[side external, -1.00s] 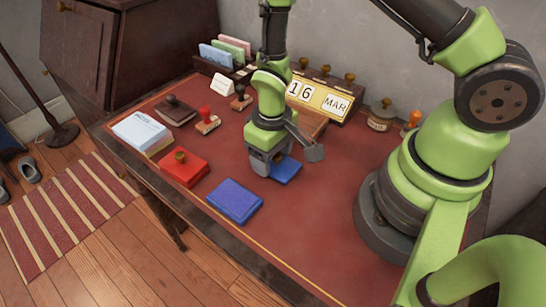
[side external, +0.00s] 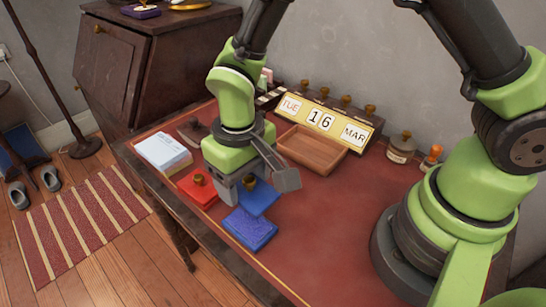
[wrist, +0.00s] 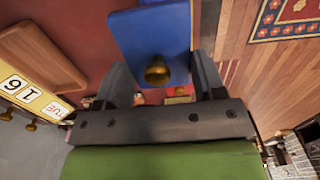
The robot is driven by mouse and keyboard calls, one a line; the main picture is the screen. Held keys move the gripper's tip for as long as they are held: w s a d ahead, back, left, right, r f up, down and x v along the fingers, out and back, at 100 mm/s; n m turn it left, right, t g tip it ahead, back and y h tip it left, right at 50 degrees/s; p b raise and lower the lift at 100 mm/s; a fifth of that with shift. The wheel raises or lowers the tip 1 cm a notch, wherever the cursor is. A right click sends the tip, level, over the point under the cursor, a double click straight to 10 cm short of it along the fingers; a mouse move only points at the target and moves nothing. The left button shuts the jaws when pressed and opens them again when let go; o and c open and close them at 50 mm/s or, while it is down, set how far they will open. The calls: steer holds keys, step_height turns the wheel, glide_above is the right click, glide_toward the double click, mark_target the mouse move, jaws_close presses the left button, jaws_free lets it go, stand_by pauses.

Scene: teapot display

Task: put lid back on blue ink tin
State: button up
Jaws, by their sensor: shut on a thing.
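The blue ink tin (side external: 249,229) lies open on the red desk top, its dark blue pad showing. My gripper (side external: 243,190) is shut on the blue lid (side external: 263,199), with a finger at either side. The lid is held above and just behind the tin, apart from it as far as I can tell. In the wrist view the lid (wrist: 150,32) and its brass knob (wrist: 157,71) show between my fingers. The gripper partly hides the lid in the side view.
A pale blue paper block (side external: 163,152) is further left. A wooden tray (side external: 312,149) and a date calendar (side external: 322,118) stand behind. The desk right of the tin is clear.

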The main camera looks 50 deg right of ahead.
mark_target(245, 220)
steer(key=shift+s+a+f, duration=0.1)
steer(key=shift+a+f, duration=0.05)
steer(key=shift+a, duration=0.3)
steer(key=shift+a+f, duration=0.1)
steer(key=shift+f, duration=3)
steer(key=shift+f, duration=0.15)
steer(key=o, duration=1)
steer(key=shift+o, duration=0.6)
steer(key=shift+r, duration=3.5)
